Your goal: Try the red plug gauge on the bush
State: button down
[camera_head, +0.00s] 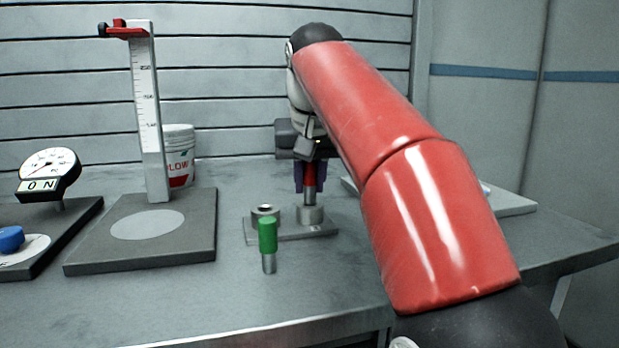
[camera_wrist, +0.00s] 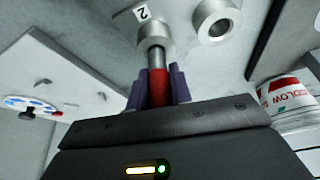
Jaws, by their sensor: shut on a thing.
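The red plug gauge (camera_head: 309,174) has a red handle and a bare metal pin. My gripper (camera_head: 308,178) is shut on its handle, and it also shows in the wrist view (camera_wrist: 158,86) between purple fingers. The pin stands upright at the right-hand bush (camera_head: 311,214), a short metal ring on a grey plate (camera_head: 284,234). In the wrist view the pin's tip meets this bush (camera_wrist: 149,42), beside a label "2". I cannot tell how far it is in. A second bush (camera_head: 265,213) on the plate is empty. The green plug gauge (camera_head: 268,240) stands upright in front of the plate.
A height gauge (camera_head: 150,110) on a dark base stands to the left, with a white tub (camera_head: 179,158) behind it. A dial gauge (camera_head: 49,172) is at far left. A pale board (camera_head: 512,203) lies at right, partly behind my arm. The front middle of the bench is clear.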

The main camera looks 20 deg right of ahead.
jog(key=shift+f, duration=0.4)
dwell(1.6)
jog(key=shift+r+p, duration=1.15)
jog(key=shift+r, duration=1.4)
